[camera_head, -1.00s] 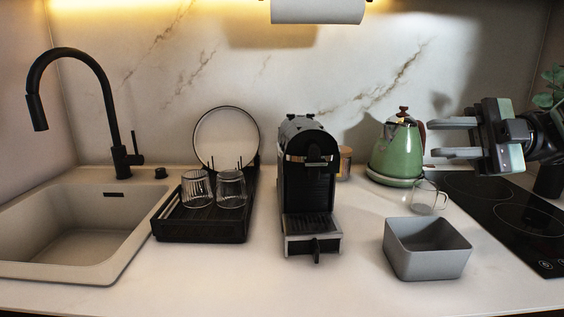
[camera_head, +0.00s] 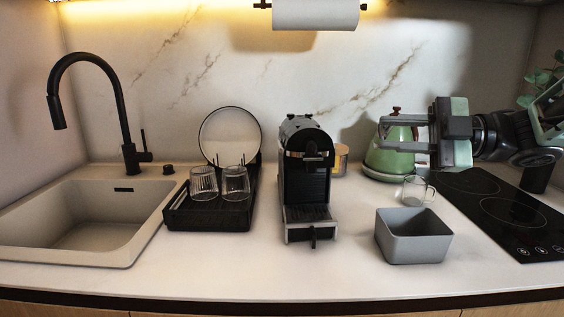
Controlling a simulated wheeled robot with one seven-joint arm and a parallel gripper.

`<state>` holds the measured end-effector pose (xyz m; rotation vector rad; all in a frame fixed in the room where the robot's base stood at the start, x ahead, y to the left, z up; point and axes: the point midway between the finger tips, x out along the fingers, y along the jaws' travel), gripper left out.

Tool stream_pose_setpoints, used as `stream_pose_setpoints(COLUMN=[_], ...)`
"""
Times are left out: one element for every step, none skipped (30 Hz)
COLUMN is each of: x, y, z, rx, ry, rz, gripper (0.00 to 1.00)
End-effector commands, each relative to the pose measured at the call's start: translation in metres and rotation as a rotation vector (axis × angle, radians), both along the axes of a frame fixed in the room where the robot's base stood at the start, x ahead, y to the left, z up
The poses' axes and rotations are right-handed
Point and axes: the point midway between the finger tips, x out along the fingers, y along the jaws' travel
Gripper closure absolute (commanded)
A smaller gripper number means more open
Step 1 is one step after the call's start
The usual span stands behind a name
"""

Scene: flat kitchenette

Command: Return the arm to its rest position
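My gripper (camera_head: 384,134) reaches in from the right side, above the counter. Its two fingers point left and stand apart, with nothing between them that I can make out as held. The fingers and palm overlap the green kettle (camera_head: 393,163) in the picture and hide part of its body. I cannot tell how far in front of the kettle they are. My arm extends from the gripper to the right edge, over the cooktop (camera_head: 508,212).
A grey bin (camera_head: 413,249) and a glass mug (camera_head: 417,190) stand below the gripper. A coffee machine (camera_head: 307,180) is mid-counter, with a dish rack (camera_head: 207,218) holding glasses and a plate (camera_head: 230,133) to its left. The sink (camera_head: 75,235) is far left. The front counter is clear.

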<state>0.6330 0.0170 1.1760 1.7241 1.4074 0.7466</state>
Motion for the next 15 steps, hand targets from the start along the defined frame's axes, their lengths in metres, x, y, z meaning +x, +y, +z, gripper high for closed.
stream_pose_setpoints(x=[0.006, 0.01, 0.016, 0.02, 0.024, 0.031, 0.035, 0.039, 0.043, 0.046, 0.048, 0.048, 0.047, 0.044, 0.038], y=[0.008, 0.013, 0.019, 0.023, 0.028, 0.034, 0.038, 0.043, 0.049, 0.053, 0.056, 0.06, 0.061, 0.062, 0.064], z=[0.002, 0.002, 0.003, 0.003, 0.003, 0.002, 0.001, -0.001, -0.003, -0.007, -0.011, -0.018, -0.024, -0.031, -0.041], rx=[-0.004, -0.006, -0.009, -0.011, -0.014, -0.018, -0.022, -0.027, -0.035, -0.044, -0.053, -0.068, -0.08, -0.094, -0.117], ry=[0.012, 0.02, 0.033, 0.045, 0.059, 0.082, 0.105, 0.132, 0.175, 0.212, 0.253, 0.31, 0.356, 0.406, 0.473], rz=[-0.04, -0.068, -0.109, -0.143, -0.178, -0.23, -0.275, -0.321, -0.388, -0.44, -0.491, -0.56, -0.61, -0.66, -0.721], gripper=[0.73, 0.73, 0.73, 0.73, 0.73, 0.73, 0.73, 0.73, 0.73, 0.73, 0.73, 0.73, 0.73, 0.73, 0.73])
